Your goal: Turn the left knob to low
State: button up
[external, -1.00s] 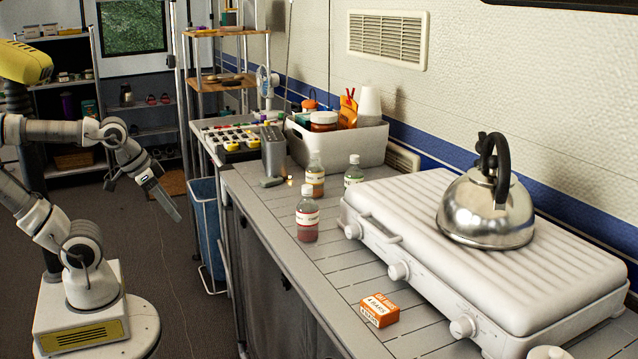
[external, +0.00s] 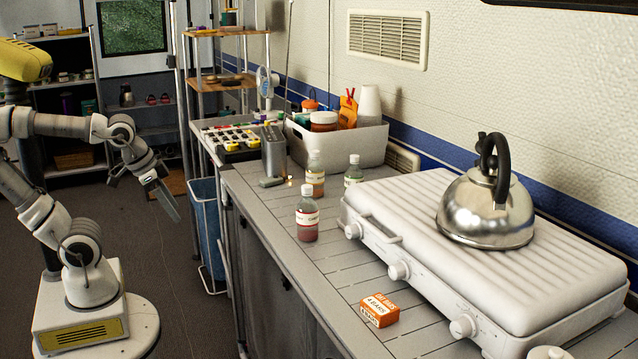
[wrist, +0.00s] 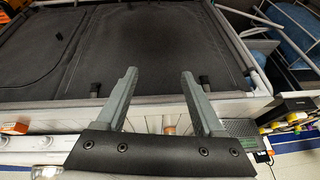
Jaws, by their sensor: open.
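The white stove (external: 480,250) stands on the counter with three round knobs along its front. The left knob (external: 352,230) is at the far end. The middle knob (external: 398,270) and the near knob (external: 462,327) sit closer to the camera. The setting marks are too small to read. My gripper (external: 172,206) is in the air left of the counter, well apart from the stove. In the wrist view its two fingers (wrist: 158,92) are spread with nothing between them.
A steel kettle (external: 487,208) stands on the stove. Clear bottles with labels, such as the front one (external: 307,220), stand near the left knob. An orange box (external: 379,310) lies before the stove. A blue bin (external: 207,235) stands beside the counter.

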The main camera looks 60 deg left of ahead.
jog(key=w+a+m+g+y+p, duration=0.2)
jog(key=w+a+m+y, duration=0.1)
jog(key=a+m+y, duration=0.15)
notch_tip(320, 180, up, 4)
jog(key=m+t+h+p, duration=0.3)
jog(key=m+t+p, duration=0.55)
jog(key=m, duration=2.45)
send_over(348, 232)
jog(key=s+d+b, duration=0.3)
jog(key=s, duration=1.4)
jog(key=t, duration=0.2)
jog(key=shift+n, duration=0.25)
jog(key=b+x, duration=0.1)
jog(key=x, duration=0.4)
jog(key=b+x, duration=0.1)
jog(key=x, duration=0.5)
jog(key=b+x, duration=0.1)
jog(key=x, duration=0.5)
jog(key=shift+w+a+r+b, duration=0.15)
jog(key=shift+w+r+b, duration=0.1)
jog(key=shift+b, duration=0.1)
grip_shut()
